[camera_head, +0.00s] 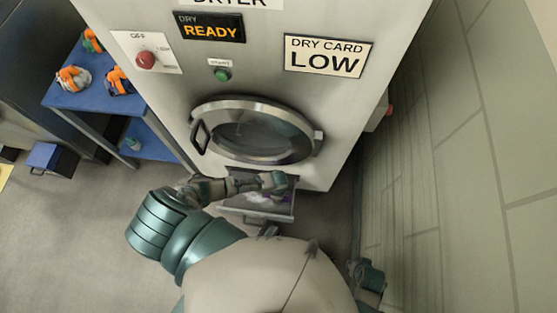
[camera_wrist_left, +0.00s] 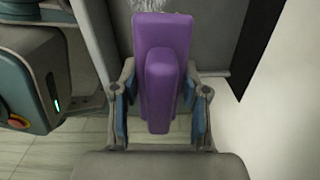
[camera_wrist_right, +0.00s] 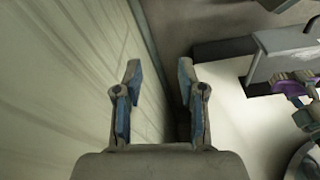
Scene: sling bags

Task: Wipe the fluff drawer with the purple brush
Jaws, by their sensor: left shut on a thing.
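The fluff drawer (camera_head: 284,212) is pulled out below the round dryer door in the head view. My left gripper (camera_head: 274,182) is over the drawer. In the left wrist view my left gripper (camera_wrist_left: 160,95) is shut on the handle of the purple brush (camera_wrist_left: 160,40), one finger on each side. Whitish fluff (camera_wrist_left: 165,5) shows at the brush's far end, inside the drawer. The brush's underside is hidden. In the right wrist view the brush (camera_wrist_right: 292,88) shows by the drawer (camera_wrist_right: 285,62). My right gripper (camera_wrist_right: 160,85) is open and empty beside a pale wall.
The dryer (camera_head: 265,80) stands ahead, with its round door (camera_head: 262,135) shut above the drawer. A panelled wall (camera_head: 465,130) runs close on the right. A blue table (camera_head: 100,98) with several orange and white items stands at the left.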

